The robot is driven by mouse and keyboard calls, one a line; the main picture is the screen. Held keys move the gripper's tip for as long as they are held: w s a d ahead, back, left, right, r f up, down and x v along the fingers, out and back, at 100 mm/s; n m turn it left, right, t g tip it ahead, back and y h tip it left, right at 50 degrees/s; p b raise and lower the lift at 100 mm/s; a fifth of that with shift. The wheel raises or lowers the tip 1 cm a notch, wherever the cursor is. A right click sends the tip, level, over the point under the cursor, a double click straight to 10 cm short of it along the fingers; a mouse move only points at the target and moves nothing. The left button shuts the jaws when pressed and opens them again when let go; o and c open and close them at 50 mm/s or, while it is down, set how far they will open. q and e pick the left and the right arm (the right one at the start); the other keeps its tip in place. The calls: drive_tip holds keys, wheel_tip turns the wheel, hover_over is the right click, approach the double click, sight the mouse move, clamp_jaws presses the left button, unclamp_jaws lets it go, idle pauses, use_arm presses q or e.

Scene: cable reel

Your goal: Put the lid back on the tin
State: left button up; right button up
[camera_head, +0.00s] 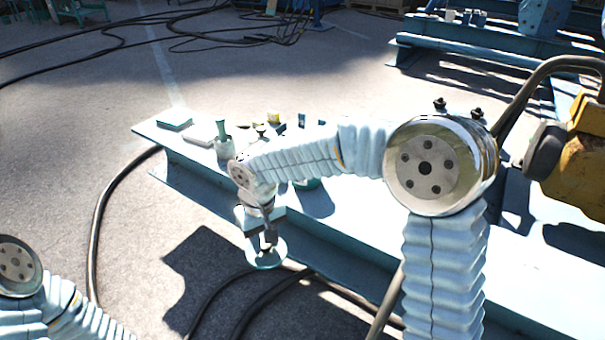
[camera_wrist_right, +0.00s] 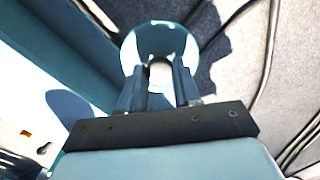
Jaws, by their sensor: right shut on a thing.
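The lid (camera_head: 266,257) is a pale teal disc. My right gripper (camera_head: 268,238) is shut on its knob and holds it level, out past the front edge of the blue-white bench beam, above the floor. In the right wrist view the lid (camera_wrist_right: 160,32) lies beyond the fingertips (camera_wrist_right: 160,78), with the pale knob between them. A teal round thing (camera_head: 307,184) on the beam, mostly hidden behind my right arm, may be the tin; I cannot tell for sure. My left gripper is out of view; only part of that arm shows at lower left.
A teal block (camera_head: 174,123), a white block (camera_head: 199,134), a green-topped piece (camera_head: 222,140) and small blue and yellow items stand on the beam's (camera_head: 520,265) far left part. Yellow machinery (camera_head: 582,165) is at right. Dark cables (camera_head: 97,230) lie on the floor.

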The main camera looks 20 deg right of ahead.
drive_tip(key=s+d+f+m, duration=0.2)
drive_tip(key=d+f, duration=1)
drive_tip(key=f, duration=0.1)
